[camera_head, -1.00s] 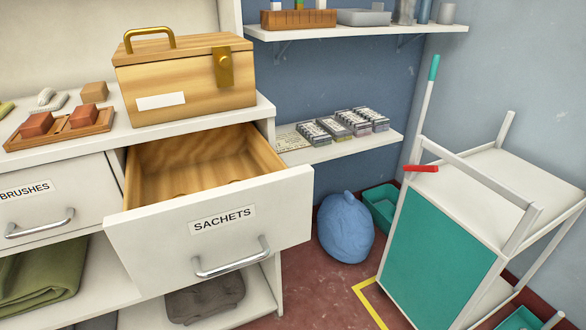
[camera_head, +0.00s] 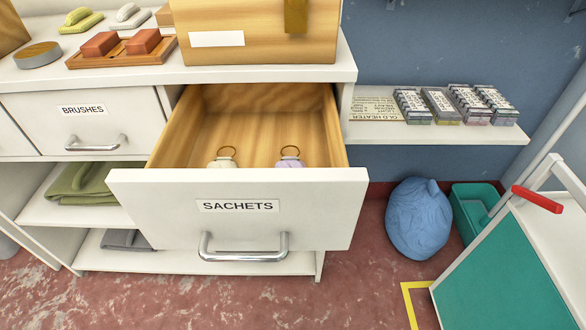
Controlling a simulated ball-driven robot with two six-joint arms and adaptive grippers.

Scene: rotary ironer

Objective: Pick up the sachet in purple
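The purple sachet (camera_head: 290,161) is in the open drawer labelled SACHETS (camera_head: 238,229), toward the right. Its ring stands up and its lower part is hidden by the drawer front. A cream sachet (camera_head: 224,162) with a similar ring is to its left in the same drawer. There is a gap between the two sachets. Neither of my grippers shows in the view.
A wooden box (camera_head: 250,55) stands on the counter above the drawer. The closed BRUSHES drawer (camera_head: 85,122) is to the left. A shelf (camera_head: 440,134) with several small packs, a blue bag (camera_head: 420,220) and a cart (camera_head: 515,270) are to the right. Red floor lies in front.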

